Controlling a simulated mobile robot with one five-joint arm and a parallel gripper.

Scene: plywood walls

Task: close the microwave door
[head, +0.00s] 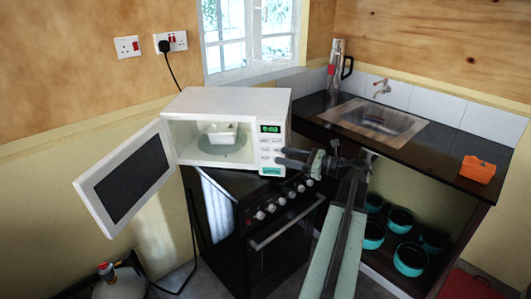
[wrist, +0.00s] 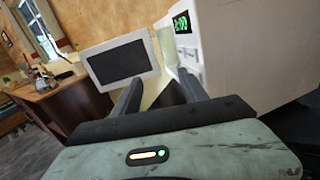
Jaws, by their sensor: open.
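The white microwave (head: 277,105) stands on top of the black stove in the head view. Its door (head: 125,178) is wide open, swung out to the left, with a dark window panel. A white container (head: 222,133) sits on the round plate inside. My gripper (head: 282,158) is in front of the microwave's right side, near the control panel. It is open, with nothing between the fingers. Whether it touches the panel cannot be told. In the wrist view the open door (wrist: 120,62) lies beyond my gripper (wrist: 160,78), and the microwave body (wrist: 235,50) is close on the right.
The black stove (head: 258,250) has a row of knobs below the microwave. A dark counter with a sink (head: 375,118) and an orange box (head: 478,170) is at the right. Teal pots (head: 410,258) stand on the shelf below. A gas cylinder (head: 118,283) stands below the door.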

